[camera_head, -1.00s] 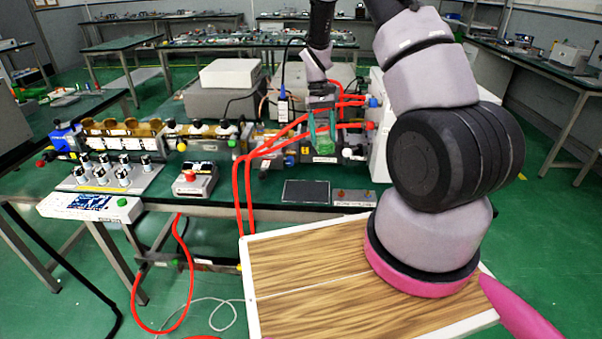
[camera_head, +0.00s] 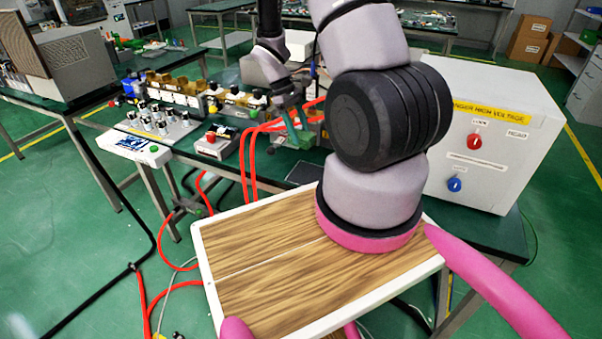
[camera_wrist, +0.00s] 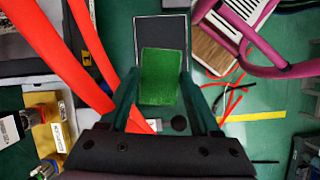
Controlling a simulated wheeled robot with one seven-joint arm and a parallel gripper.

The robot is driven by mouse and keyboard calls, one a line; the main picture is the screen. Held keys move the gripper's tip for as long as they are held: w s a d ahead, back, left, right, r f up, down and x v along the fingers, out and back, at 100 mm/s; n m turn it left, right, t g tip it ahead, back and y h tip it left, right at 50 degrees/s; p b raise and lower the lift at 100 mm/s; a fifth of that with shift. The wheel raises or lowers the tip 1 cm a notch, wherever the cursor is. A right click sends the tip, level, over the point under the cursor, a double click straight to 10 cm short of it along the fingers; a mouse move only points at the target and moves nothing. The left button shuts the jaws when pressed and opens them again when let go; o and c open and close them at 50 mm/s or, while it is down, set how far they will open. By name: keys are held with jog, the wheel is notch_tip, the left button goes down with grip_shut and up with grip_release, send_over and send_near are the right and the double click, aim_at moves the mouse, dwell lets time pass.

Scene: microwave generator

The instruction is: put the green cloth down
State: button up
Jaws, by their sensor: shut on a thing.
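The green cloth (camera_wrist: 162,76) is a small green rectangle held between the two dark green fingers of my gripper (camera_wrist: 158,88) in the wrist view. In that view it overlaps the near part of a dark flat panel with a light border (camera_wrist: 160,32); the height between them is hard to tell. In the head view my gripper (camera_head: 292,124) is at the bench among the red hoses, with a bit of the green cloth (camera_head: 303,140) at its fingertips. My arm hides part of the bench there.
Red hoses (camera_wrist: 62,55) run close beside my gripper. A white high-voltage cabinet (camera_head: 490,130) stands at the right of the bench. A waveguide row (camera_head: 185,92), a control box with a red button (camera_head: 214,142) and a knob panel (camera_head: 160,122) lie to the left.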

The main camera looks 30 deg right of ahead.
jog(key=shift+s+f+n, duration=0.8)
jog(key=shift+s+f, duration=0.1)
jog(key=shift+f, duration=0.1)
notch_tip(320, 180, down, 4)
jog(key=shift+w, duration=0.1)
jog(key=shift+f, duration=2.3)
jog(key=shift+f, duration=0.1)
jog(key=o, duration=1.4)
jog(key=shift+o, duration=0.2)
